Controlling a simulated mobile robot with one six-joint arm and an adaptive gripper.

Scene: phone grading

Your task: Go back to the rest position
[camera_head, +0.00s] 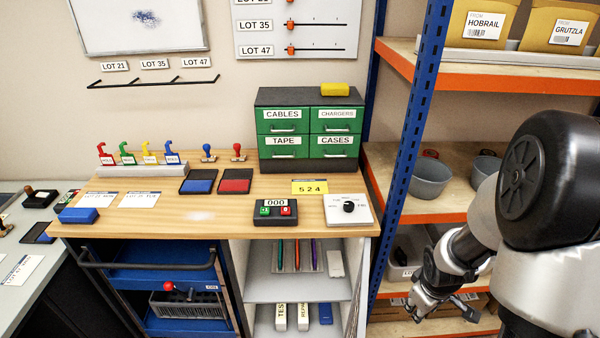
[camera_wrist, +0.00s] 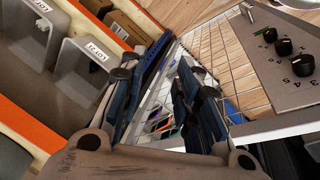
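My gripper (camera_head: 430,302) hangs low at the right of the head view, in front of the lower part of the blue and orange shelf rack (camera_head: 455,217). In the wrist view the two dark fingers of my gripper (camera_wrist: 155,85) stand apart with nothing held between them. A white wire grid and some small coloured items show beyond the gap. My arm reaches down from the right edge of the head view.
The wooden workbench (camera_head: 240,217) stands left of my gripper, with a knob box (camera_head: 347,209) near its right end. Grey bins (camera_head: 430,178) sit on the rack shelves close to my arm. Green drawers (camera_head: 283,121) stand at the bench's back.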

